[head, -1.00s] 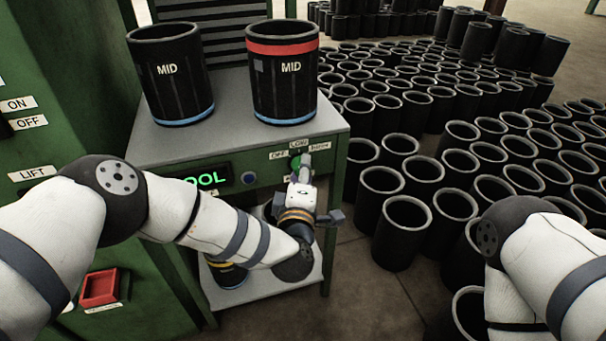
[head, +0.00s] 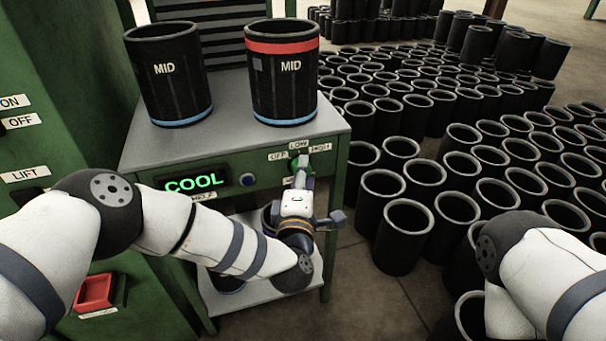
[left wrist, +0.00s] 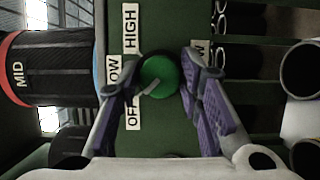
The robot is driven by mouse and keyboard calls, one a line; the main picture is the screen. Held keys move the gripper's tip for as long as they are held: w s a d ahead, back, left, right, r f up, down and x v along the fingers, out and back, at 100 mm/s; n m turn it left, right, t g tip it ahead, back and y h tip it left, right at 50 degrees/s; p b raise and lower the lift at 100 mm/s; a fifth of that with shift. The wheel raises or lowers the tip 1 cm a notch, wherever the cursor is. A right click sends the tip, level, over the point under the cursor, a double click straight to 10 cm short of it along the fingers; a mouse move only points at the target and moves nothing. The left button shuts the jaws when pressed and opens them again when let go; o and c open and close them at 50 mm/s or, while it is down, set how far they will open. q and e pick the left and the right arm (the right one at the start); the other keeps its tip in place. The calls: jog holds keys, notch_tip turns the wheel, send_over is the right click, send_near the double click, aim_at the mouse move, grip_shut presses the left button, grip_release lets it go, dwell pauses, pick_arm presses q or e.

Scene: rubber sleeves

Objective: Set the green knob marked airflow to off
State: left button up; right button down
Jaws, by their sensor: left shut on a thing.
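The green knob (left wrist: 160,78) sits on the cabinet's green front panel, between the two purple fingers of my left gripper (left wrist: 165,82), which is shut on it. A pale mark on the knob points down-left in the left wrist view, toward the OFF label (left wrist: 132,110). The LOW label is partly covered by a finger, and the HIGH label (left wrist: 131,28) is at the top. In the head view my left gripper (head: 302,170) reaches up to the panel and mostly hides the knob. My right gripper is out of view; only its arm shows.
Two black MID sleeves (head: 168,75) (head: 283,75) stand on the grey cabinet top (head: 228,130). A lit COOL display (head: 194,184) and a blue button (head: 248,179) are left of the knob. Many black sleeves (head: 402,232) crowd the floor at right.

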pick_arm(q)
jog(key=o, duration=1.1)
jog(key=s, duration=0.8)
jog(key=s+a, duration=0.1)
jog(key=s, duration=0.3)
